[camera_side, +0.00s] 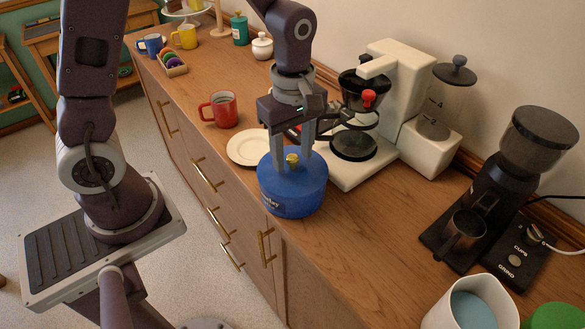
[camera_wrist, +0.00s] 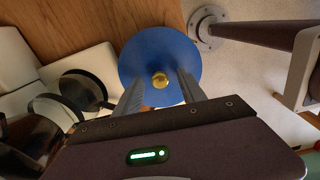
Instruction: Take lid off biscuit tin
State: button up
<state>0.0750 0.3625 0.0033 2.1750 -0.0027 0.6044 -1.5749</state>
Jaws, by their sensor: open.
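The biscuit tin (camera_side: 290,199) is round and blue, with pale lettering on its side. It stands upright on the wooden sideboard near the front edge. Its blue lid (camera_side: 317,167) is on the tin and has a gold knob (camera_side: 292,159) in the middle. My gripper (camera_side: 306,160) points down over the lid, open, with its fingers around the knob area. In the wrist view, the lid (camera_wrist: 140,62) fills the upper middle, and the knob (camera_wrist: 160,80) lies between my two fingertips with gaps on both sides. I cannot tell if the fingertips touch the lid.
A white plate (camera_side: 240,149) and red mug (camera_side: 223,109) sit to the left. A white coffee maker (camera_side: 395,70) stands close behind the tin. A black grinder (camera_side: 490,185) and white container (camera_side: 470,300) are to the right. The sideboard (camera_side: 350,240) is bare right of the tin.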

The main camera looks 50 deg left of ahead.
grip_shut()
dwell(1.4)
